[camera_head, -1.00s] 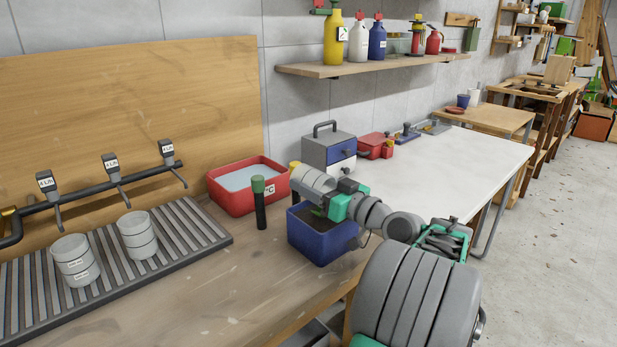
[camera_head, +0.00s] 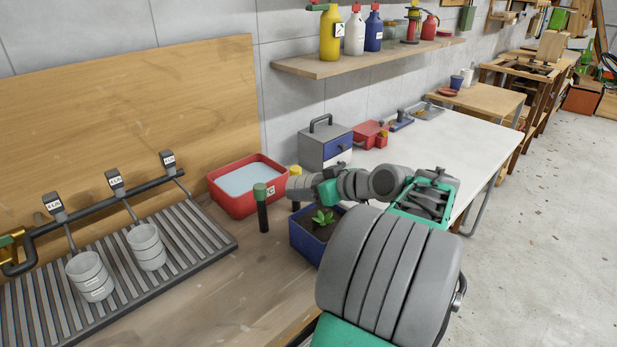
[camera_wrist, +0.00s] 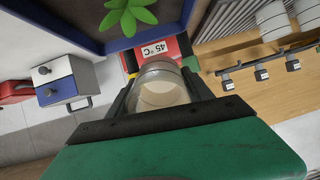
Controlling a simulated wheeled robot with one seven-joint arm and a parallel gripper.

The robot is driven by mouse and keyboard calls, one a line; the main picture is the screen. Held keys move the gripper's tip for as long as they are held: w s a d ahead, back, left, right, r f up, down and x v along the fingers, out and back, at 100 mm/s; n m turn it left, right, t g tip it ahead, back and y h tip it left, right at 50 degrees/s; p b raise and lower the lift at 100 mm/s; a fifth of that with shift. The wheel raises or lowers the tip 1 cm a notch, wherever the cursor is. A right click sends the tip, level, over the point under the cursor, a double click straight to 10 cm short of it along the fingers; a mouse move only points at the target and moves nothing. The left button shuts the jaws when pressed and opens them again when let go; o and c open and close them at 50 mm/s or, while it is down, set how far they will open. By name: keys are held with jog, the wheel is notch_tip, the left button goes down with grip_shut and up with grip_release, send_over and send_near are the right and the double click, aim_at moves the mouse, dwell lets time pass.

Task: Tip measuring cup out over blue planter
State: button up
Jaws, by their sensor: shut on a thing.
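My gripper (camera_head: 318,188) is shut on the measuring cup (camera_head: 299,188), a pale grey cylinder. In the wrist view, the cup (camera_wrist: 158,82) sits between both fingers. The cup looks tilted on its side in the head view; its exact angle and contents cannot be told. The blue planter (camera_head: 303,243), with dark soil and a green plant (camera_head: 323,217), stands on the wooden bench below the gripper. The cup appears above the planter's far left rim. My arm hides the planter's right part. The planter (camera_wrist: 88,44) and its plant (camera_wrist: 128,14) also show in the wrist view.
A red water basin (camera_head: 237,204) labelled 45 °C and a dark post with a green cap (camera_head: 262,207) stand left of the planter. A grey drawer box (camera_head: 322,149) is behind. Two pale cups (camera_head: 90,277) (camera_head: 147,247) stand on the slatted rack (camera_head: 190,233) under taps.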

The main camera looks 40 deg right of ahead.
jog(key=r+g+p, duration=0.1)
jog(key=g+p, duration=0.1)
jog(key=p, duration=0.1)
jog(key=shift+w+r+g+p, duration=0.1)
jog(key=shift+g+p, duration=0.3)
jog(key=g+p, duration=0.1)
jog(key=s+g+p, duration=0.1)
jog(key=g+p, duration=0.1)
jog(key=shift+g+h, duration=0.3)
jog(key=shift+h, duration=0.1)
jog(key=shift+s+f+g, duration=0.1)
jog(key=shift+f+g, duration=0.25)
jog(key=shift+g, duration=0.55)
jog(key=g+b, duration=0.1)
jog(key=f+g+b, duration=0.1)
jog(key=shift+s+f+g+h, duration=0.25)
jog(key=shift+s+g+h, duration=0.05)
jog(key=shift+s+g, duration=0.1)
jog(key=g+b, duration=0.1)
jog(key=b, duration=0.1)
jog(key=shift+s+d+b, duration=0.25)
jog(key=shift+d+b, duration=0.05)
jog(key=shift+a+r, duration=0.1)
jog(key=shift+s+r+g+b, duration=0.1)
jog(key=shift+r+g+b, duration=0.15)
jog(key=shift+g+b, duration=0.05)
